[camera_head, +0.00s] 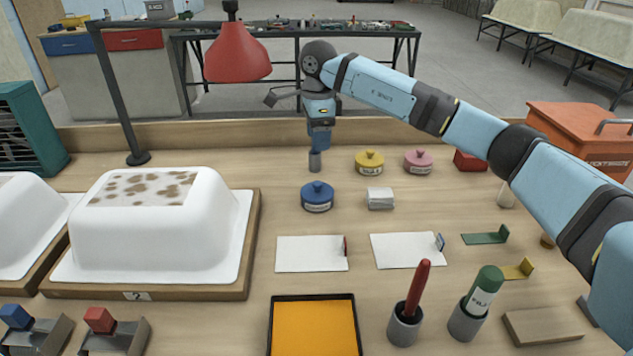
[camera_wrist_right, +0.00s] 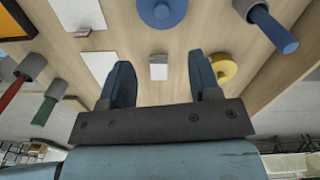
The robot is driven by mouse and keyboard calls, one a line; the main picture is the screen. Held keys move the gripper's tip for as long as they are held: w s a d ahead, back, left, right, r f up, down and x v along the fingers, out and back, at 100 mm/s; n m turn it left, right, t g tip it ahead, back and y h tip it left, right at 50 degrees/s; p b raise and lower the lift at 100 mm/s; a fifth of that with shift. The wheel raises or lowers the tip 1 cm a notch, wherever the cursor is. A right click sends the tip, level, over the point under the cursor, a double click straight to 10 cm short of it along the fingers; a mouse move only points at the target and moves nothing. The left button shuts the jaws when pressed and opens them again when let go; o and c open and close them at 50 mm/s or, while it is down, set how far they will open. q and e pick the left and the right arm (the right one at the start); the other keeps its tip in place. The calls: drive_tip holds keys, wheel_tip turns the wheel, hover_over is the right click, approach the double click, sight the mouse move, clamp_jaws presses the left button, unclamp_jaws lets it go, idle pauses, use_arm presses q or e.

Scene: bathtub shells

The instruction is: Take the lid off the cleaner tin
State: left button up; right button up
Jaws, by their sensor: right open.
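All have lids on. Their labels are too small to read, so I cannot tell which holds cleaner. My right gripper (camera_head: 320,142) hangs raised above the bench, apart from the tins, fingers downward. In the right wrist view its two fingers (camera_wrist_right: 163,66) are spread with nothing between them; the blue tin (camera_wrist_right: 161,10) shows at the top and the yellow tin (camera_wrist_right: 226,68) partly behind the right finger. My left gripper is out of view.
A white block (camera_head: 380,199) stands right of the blue tin. White cards (camera_head: 310,255), an orange tray (camera_head: 312,325) and marker cups (camera_head: 404,328) lie nearer. A red lamp (camera_head: 236,55) and white tub shell (camera_head: 150,235) are left; an orange toolbox (camera_head: 575,135) is right.

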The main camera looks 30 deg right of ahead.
drive_tip(key=b, duration=0.1)
hover_over(317, 183)
drive_tip(key=f, duration=0.7)
drive_tip(key=shift+s+f, duration=0.2)
drive_tip(key=shift+s, duration=0.05)
drive_tip(key=shift+w+d+f+b, duration=0.15)
drive_tip(key=shift+f+b, duration=0.2)
drive_tip(key=shift+f, duration=1.15)
drive_tip(key=shift+w+a+f+b, duration=0.1)
drive_tip(key=shift+f+b, duration=0.2)
drive_tip(key=shift+f, duration=1.15)
drive_tip(key=shift+c, duration=0.5)
drive_tip(key=c, duration=0.9)
